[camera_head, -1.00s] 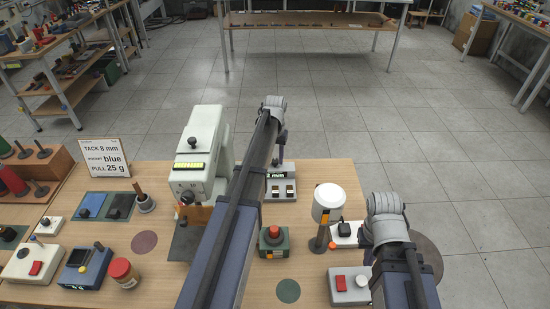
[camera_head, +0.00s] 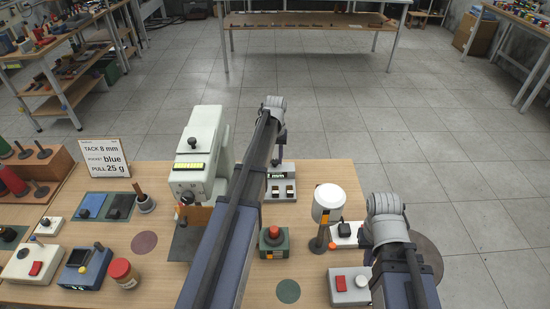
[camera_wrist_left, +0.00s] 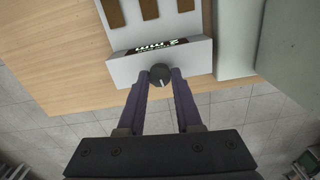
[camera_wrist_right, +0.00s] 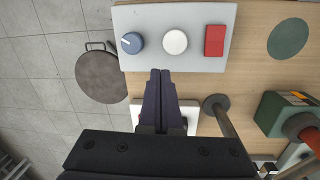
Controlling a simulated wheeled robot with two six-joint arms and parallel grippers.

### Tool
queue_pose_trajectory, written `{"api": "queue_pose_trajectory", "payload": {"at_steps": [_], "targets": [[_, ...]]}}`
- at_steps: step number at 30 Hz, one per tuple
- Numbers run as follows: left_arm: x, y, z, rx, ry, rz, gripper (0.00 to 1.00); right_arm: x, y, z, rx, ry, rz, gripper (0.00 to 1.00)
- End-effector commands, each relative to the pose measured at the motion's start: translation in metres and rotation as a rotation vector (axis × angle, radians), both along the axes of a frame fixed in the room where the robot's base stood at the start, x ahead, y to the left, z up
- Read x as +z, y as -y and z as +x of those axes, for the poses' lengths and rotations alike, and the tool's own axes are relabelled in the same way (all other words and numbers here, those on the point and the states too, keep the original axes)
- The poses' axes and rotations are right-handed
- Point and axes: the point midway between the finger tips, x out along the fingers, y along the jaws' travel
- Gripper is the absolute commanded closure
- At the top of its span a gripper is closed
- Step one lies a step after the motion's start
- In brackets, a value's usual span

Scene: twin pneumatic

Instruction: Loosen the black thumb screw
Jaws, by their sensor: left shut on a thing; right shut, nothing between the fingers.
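A black round knob (camera_wrist_left: 160,74) with a white pointer line is on the edge of a pale box (camera_wrist_left: 122,70) with a lit display. My left gripper (camera_wrist_left: 161,80) is shut on this knob, one finger on each side. In the head view the box (camera_head: 291,168) is partly behind my left arm. Another black knob (camera_head: 192,143) stands on top of the pale green machine (camera_head: 207,125). I cannot tell which black part is the thumb screw. My right gripper (camera_wrist_right: 160,74) is shut and empty, over a control box (camera_wrist_right: 187,62) at the table's right side.
The control box carries a blue knob (camera_wrist_right: 132,43), a white knob (camera_wrist_right: 175,42) and a red switch (camera_wrist_right: 214,40). A sign (camera_head: 104,158) stands at left.

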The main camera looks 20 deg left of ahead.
Motion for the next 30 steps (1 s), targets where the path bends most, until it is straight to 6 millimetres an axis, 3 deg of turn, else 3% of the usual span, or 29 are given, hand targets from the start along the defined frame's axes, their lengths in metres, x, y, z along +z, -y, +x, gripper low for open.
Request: {"api": "queue_pose_trajectory", "payload": {"at_steps": [30], "targets": [[-0.0001, -0.0001, 0.0000, 0.889, 0.001, 0.001, 1.00, -0.0001, 0.0000, 0.0000, 0.000, 0.000, 0.000, 1.00]]}}
